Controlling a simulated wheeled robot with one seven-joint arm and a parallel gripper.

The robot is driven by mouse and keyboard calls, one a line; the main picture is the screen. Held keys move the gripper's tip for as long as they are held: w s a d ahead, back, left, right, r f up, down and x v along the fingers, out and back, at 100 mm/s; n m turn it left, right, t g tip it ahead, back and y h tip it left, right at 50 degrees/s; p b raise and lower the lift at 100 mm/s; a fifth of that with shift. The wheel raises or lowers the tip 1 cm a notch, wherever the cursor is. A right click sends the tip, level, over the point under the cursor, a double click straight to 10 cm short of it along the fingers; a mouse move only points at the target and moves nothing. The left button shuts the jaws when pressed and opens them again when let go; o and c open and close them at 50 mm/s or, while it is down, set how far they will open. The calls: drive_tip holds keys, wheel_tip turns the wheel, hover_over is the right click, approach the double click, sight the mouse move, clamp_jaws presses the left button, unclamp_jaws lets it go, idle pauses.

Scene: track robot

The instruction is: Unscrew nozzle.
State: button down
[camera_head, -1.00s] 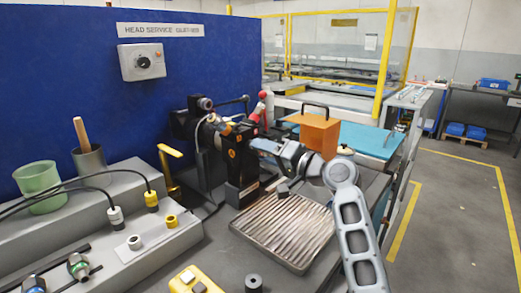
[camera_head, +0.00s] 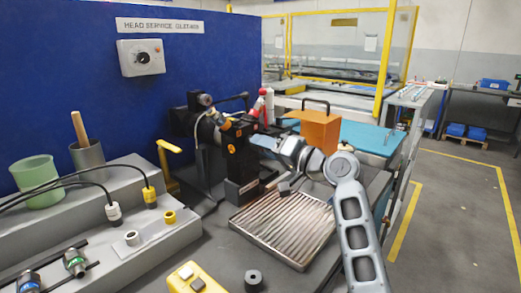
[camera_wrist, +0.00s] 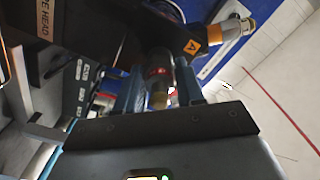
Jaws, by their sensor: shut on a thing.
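The black dispensing head (camera_head: 240,150) with orange labels stands on its post at the middle of the bench. In the head view the nozzle is hidden by the gripper and head.
A ribbed metal tray (camera_head: 285,225) lies below my arm. An orange box (camera_head: 320,130) with a handle stands behind it. A grey fixture block (camera_head: 150,240) with fittings and hoses is at left. A blue panel (camera_head: 75,80) closes the back.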

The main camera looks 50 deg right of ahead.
drive_tip(key=shift+f+n+b, duration=0.1)
drive_tip(key=shift+n+b, duration=3.4)
drive_tip(key=shift+b, duration=0.1)
drive_tip(key=shift+n+b, duration=1.6)
drive_tip(key=shift+b, duration=0.05)
drive_tip(key=shift+n, duration=0.3)
drive_tip(key=shift+n+b, duration=1.4)
drive_tip(key=shift+b, duration=0.25)
drive_tip(key=c, duration=0.6)
unclamp_jaws()
drive_tip(key=shift+s, duration=0.2)
drive_tip(key=s, duration=0.7)
drive_tip(key=shift+s, duration=0.3)
drive_tip(key=shift+o, duration=0.3)
